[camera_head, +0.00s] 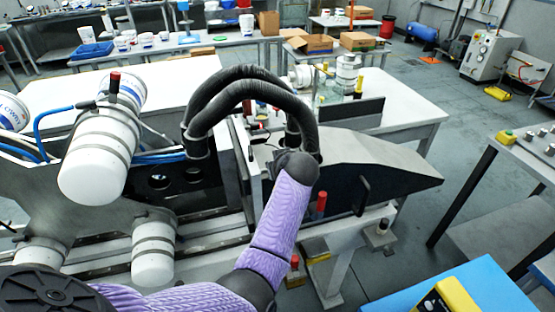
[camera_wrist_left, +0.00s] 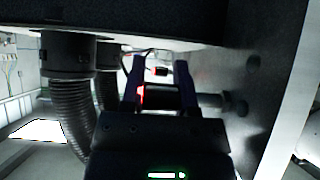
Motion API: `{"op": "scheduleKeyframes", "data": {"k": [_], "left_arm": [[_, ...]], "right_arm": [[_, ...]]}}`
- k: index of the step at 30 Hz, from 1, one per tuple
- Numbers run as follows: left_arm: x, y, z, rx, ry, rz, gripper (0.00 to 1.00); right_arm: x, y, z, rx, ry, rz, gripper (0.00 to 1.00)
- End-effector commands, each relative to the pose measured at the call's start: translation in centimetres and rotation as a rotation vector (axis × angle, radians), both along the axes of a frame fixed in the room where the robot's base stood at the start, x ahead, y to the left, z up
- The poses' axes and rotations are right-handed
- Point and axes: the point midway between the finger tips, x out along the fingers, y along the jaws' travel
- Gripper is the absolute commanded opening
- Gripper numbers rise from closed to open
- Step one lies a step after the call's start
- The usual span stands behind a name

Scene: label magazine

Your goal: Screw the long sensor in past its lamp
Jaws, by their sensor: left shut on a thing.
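In the left wrist view my left gripper (camera_wrist_left: 159,68) is shut on a dark cylindrical body, which I take to be the long sensor (camera_wrist_left: 158,97). The sensor lies sideways between the two bluish fingers. A red glow (camera_wrist_left: 141,95) shows by the left finger. A grey barrel (camera_wrist_left: 210,101) runs on to the right towards a dark round spot on the panel (camera_wrist_left: 255,80). The picture is too dark to tell how deep it sits. In the head view my purple-sleeved left arm reaches to the machine and its wrist hides the gripper. My right gripper is out of view.
Two thick black hoses (camera_head: 250,85) arch close above my left wrist; a ribbed hose (camera_wrist_left: 75,118) also hangs left of the gripper. A sloping grey cover (camera_head: 375,165) stands to the right. A red-topped post (camera_head: 321,203) is close to the arm. White cylinders (camera_head: 98,160) stand left.

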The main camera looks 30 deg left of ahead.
Motion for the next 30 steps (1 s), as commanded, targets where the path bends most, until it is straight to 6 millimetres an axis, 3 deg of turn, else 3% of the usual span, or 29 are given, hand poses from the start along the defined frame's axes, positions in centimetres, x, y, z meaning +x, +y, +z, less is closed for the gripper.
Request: {"op": "scheduleKeyframes", "data": {"k": [13, 14, 18, 26, 30], "left_arm": [[0.02, 0.01, 0.02, -0.007, 0.004, 0.0, 0.0], [0.02, 0.01, 0.03, -0.007, 0.004, 0.0, 0.42], [0.01, 0.01, 0.02, -0.007, 0.005, 0.001, 0.72], [0.0, 0.0, 0.03, -0.007, 0.005, 0.001, 0.74], [-0.63, -0.84, 0.98, -0.006, 0.004, -0.002, 0.74]], "right_arm": [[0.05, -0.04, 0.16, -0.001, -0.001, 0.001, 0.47], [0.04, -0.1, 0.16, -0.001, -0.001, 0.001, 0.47], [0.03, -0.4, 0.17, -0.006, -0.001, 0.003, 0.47], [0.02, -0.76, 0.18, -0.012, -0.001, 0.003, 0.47], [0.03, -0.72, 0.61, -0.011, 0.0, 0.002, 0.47]]}}
